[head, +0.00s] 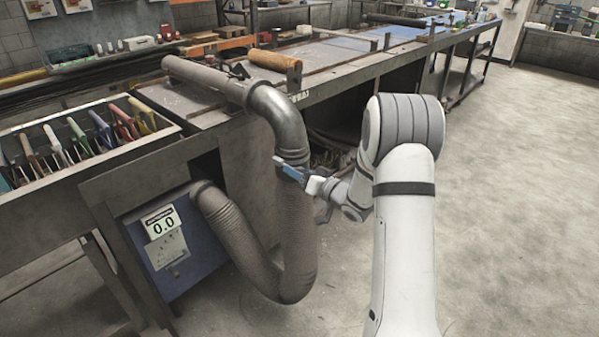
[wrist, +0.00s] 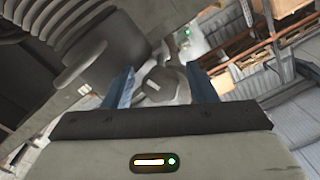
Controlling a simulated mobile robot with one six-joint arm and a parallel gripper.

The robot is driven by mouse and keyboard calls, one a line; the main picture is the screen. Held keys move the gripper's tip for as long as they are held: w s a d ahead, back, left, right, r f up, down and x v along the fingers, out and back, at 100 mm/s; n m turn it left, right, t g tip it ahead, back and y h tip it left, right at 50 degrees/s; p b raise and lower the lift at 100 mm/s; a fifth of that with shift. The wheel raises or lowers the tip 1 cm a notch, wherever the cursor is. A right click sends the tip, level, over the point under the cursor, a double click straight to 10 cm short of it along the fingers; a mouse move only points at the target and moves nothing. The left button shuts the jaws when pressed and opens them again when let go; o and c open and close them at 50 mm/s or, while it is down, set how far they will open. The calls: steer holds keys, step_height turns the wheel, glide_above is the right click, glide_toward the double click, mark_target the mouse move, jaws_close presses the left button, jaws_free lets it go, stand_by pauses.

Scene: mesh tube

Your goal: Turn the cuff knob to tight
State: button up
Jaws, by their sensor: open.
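The cuff knob (wrist: 160,86) is a dark round knob with a short pale mark on its face. In the wrist view it shows between the two blue fingers of my gripper (wrist: 161,88). The fingers stand apart, with a visible gap on the knob's sides; I cannot tell how far ahead the knob is. A dark grey cuff (wrist: 100,62) lies to its upper left, beside the ribbed hose (wrist: 50,15). In the head view my gripper (head: 287,172) is at the lower end of the metal elbow (head: 284,120), where the mesh tube (head: 297,235) begins. The knob is hidden there.
The mesh tube loops down and back to a blue box (head: 195,255) whose display (head: 161,222) reads 0.0. A long workbench (head: 330,50) runs behind, with a tool tray (head: 75,143) at left. The floor (head: 510,180) at right is clear.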

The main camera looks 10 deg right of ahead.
steer(key=v, duration=0.7)
steer(key=shift+s+d, duration=0.2)
steer(key=shift+s, duration=0.05)
steer(key=s+d+r+m+g+h+p, duration=0.3)
steer(key=s+r+h+p, duration=0.35)
steer(key=r+h, duration=0.5)
steer(key=s+a+r+g+p, duration=0.1)
steer(key=s+a+g, duration=0.1)
steer(key=s, duration=0.6)
steer(key=s+a+r+n+g+p, duration=0.1)
steer(key=s+g, duration=0.3)
steer(key=s, duration=0.5)
steer(key=s+a+r+g+p, duration=0.1)
steer(key=s+a+r+g, duration=0.1)
steer(key=s, duration=0.6)
steer(key=shift+s+a+r+n+g+y, duration=0.3)
steer(key=shift+a+n+g+y, duration=0.15)
steer(key=shift+a, duration=0.6)
